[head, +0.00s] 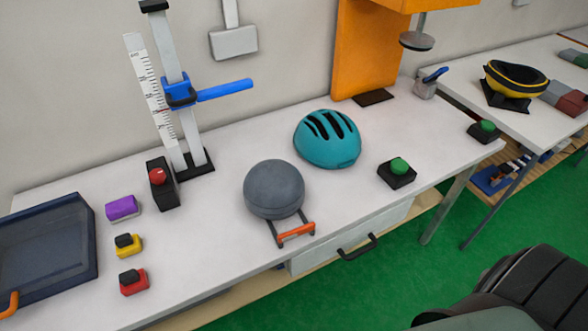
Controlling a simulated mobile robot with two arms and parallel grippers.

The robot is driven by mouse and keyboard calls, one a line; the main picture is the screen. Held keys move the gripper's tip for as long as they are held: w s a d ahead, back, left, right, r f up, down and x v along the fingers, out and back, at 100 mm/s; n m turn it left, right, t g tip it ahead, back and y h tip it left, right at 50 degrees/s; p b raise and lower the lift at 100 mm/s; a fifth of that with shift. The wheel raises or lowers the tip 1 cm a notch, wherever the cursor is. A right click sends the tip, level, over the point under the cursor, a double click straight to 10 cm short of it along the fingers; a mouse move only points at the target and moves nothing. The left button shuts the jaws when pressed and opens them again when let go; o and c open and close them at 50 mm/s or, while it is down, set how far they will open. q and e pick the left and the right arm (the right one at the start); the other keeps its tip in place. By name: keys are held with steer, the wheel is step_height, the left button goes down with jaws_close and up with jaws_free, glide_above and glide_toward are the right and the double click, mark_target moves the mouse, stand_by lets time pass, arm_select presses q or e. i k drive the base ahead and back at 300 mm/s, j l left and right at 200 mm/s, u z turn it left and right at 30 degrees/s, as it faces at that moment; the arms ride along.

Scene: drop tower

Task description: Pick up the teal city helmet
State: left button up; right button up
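The teal city helmet (327,140) sits on the white table, right of the middle, dome up with dark vent slots on top. It stands behind and to the right of a grey ball-shaped object (274,188), with a small gap between them. Nothing covers the helmet. Neither of my grippers shows in the head view.
A black box with a green button (397,172) is right of the helmet. A height gauge (180,95) with a blue arm, small coloured blocks (128,244) and a dark tray (45,262) are left. A yellow-black helmet (515,80) sits on another table.

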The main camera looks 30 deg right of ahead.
mark_target(329, 133)
steer(key=l+u, duration=0.1)
steer(key=l, duration=0.35)
steer(key=k+l+u, duration=0.15)
steer(key=l, duration=0.3)
steer(key=k+l+u, duration=0.1)
steer(key=l, duration=0.35)
steer(key=k+l+u, duration=0.1)
steer(key=l, duration=0.3)
